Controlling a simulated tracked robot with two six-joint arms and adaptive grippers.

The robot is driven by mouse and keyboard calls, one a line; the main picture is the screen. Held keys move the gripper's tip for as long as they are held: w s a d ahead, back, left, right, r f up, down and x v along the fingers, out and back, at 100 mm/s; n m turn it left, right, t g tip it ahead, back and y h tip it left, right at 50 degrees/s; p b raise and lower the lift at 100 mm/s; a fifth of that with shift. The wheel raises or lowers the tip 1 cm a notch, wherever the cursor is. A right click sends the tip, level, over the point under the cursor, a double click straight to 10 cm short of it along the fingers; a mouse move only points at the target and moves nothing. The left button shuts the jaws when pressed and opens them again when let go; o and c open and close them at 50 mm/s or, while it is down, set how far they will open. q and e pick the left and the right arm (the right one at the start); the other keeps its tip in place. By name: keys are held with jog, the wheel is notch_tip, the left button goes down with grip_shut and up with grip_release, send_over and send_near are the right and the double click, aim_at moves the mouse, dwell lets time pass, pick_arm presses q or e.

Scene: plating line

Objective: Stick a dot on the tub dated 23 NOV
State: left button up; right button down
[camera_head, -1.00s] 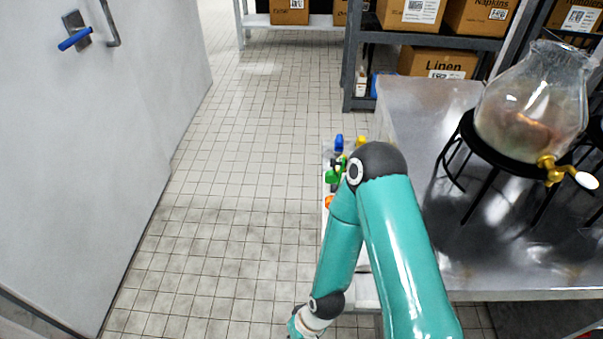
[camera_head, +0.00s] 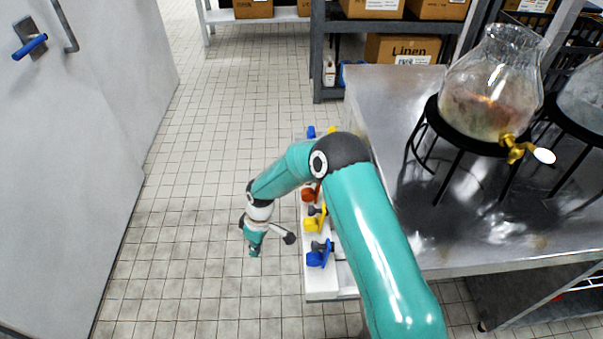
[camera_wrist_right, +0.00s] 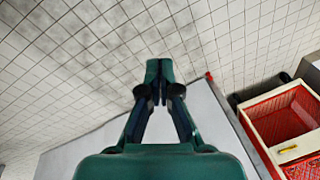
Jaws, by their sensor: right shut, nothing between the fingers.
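No tub with a 23 NOV date and no dot can be made out in either view. My right gripper (camera_head: 254,247) hangs over the tiled floor, left of a narrow white surface, with its fingers shut and empty. In the right wrist view the same gripper (camera_wrist_right: 152,75) shows its fingertips together against the floor tiles. My left gripper is not in view.
The white surface (camera_head: 318,288) bears blue (camera_head: 320,254), yellow (camera_head: 315,222) and red (camera_head: 309,195) items. A steel table (camera_head: 395,110) holds a glass dispenser (camera_head: 492,95). A red crate (camera_wrist_right: 305,120) shows in the wrist view. Floor at left is clear.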

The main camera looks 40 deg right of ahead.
jog(key=w+d+r+n+h, duration=0.1)
jog(key=w+d+r+n, duration=0.15)
jog(key=d+r, duration=0.4)
jog(key=w+d+r+n+g+h, duration=0.1)
jog(key=w+d+r+h, duration=0.15)
jog(key=r, duration=0.65)
jog(key=w+d+r+n+h, duration=0.1)
jog(key=w+d+r, duration=0.35)
jog(key=r, duration=0.35)
jog(key=s+d+f+p, duration=0.1)
jog(key=s+d+f, duration=0.3)
jog(key=f, duration=0.6)
jog(key=shift+d, duration=0.65)
